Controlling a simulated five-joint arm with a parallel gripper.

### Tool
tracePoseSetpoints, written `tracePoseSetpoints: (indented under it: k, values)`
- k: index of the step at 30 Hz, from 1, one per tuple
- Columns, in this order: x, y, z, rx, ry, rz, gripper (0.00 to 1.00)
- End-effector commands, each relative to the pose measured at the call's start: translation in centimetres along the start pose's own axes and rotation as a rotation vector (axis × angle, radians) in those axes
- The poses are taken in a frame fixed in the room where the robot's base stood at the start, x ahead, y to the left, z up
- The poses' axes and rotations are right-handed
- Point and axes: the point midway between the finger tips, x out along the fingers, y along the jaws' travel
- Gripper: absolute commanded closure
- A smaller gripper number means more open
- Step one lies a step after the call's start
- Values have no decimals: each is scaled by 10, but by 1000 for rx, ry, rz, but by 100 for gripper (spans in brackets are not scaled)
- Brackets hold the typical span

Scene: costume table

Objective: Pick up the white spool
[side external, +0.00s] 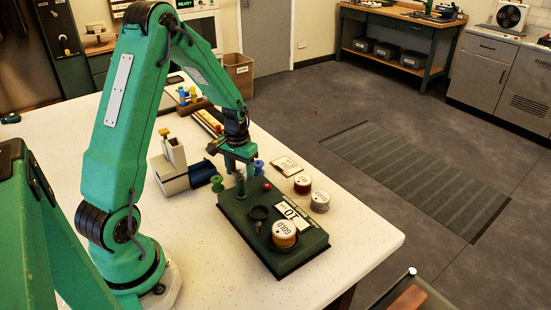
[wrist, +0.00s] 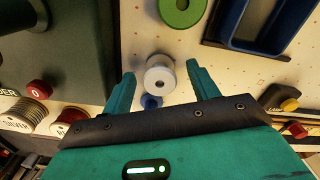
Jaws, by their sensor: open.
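The white spool (wrist: 160,75) stands on the speckled tabletop in the wrist view, with its hole facing the camera. My gripper (wrist: 161,71) is open, with one finger to the left and one to the right of the spool. Gaps show between the spool and both fingers, and I cannot tell the height of the tips. In the side view my gripper (side external: 245,179) points down beside the dark green box, and its fingers hide the white spool.
A green spool (wrist: 182,11) and a blue spool (wrist: 151,102) stand close to the white one. The dark green box (wrist: 62,60) lies to the left. A blue tray (wrist: 252,28) is at upper right. Tins, including a gold one (side external: 284,234), are nearby.

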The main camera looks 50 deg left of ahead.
Motion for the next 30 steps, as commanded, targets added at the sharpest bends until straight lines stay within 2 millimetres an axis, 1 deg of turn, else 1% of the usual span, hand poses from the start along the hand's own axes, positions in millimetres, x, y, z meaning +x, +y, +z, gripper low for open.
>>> tracePoseSetpoints:
  k: [6, 8, 12, 14, 23, 26, 30]
  values:
    - [0, 0, 0, 0, 0, 0, 40]
    - [0, 0, 0, 0, 0, 0, 50]
    - [0, 0, 0, 0, 0, 0, 78]
    - [0, 0, 0, 0, 0, 0, 88]
    - [-1, 0, 0, 0, 0, 0, 88]
    - [-3, 0, 0, 0, 1, 0, 88]
    - [-12, 0, 0, 0, 1, 0, 88]
